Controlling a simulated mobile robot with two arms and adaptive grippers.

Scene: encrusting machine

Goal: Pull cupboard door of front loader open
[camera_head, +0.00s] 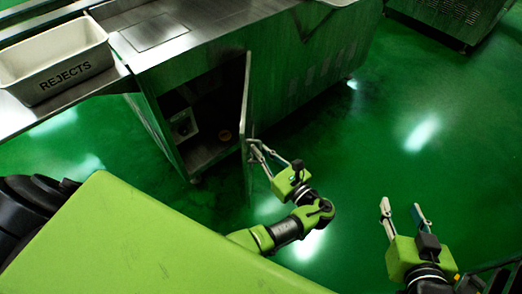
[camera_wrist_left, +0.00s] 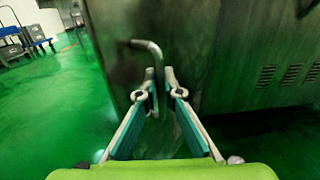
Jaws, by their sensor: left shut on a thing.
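The cupboard door (camera_head: 246,108) of the grey metal front loader (camera_head: 190,50) stands open, seen nearly edge-on in the head view. The dark cupboard inside shows to its left. My left gripper (camera_head: 257,150) is at the door's outer side and shut on the bent metal door handle (camera_wrist_left: 150,50). In the left wrist view the fingers of this gripper (camera_wrist_left: 158,90) lie around the handle's lower part, close to the door face (camera_wrist_left: 115,65). My right gripper (camera_head: 403,208) is open and empty over the floor, well to the right of the door.
A white bin marked REJECTS (camera_head: 58,62) stands on a metal shelf at the upper left. A small box (camera_head: 184,125) sits inside the cupboard. Another metal machine (camera_head: 455,15) stands at the upper right. The green floor (camera_head: 400,120) between is clear.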

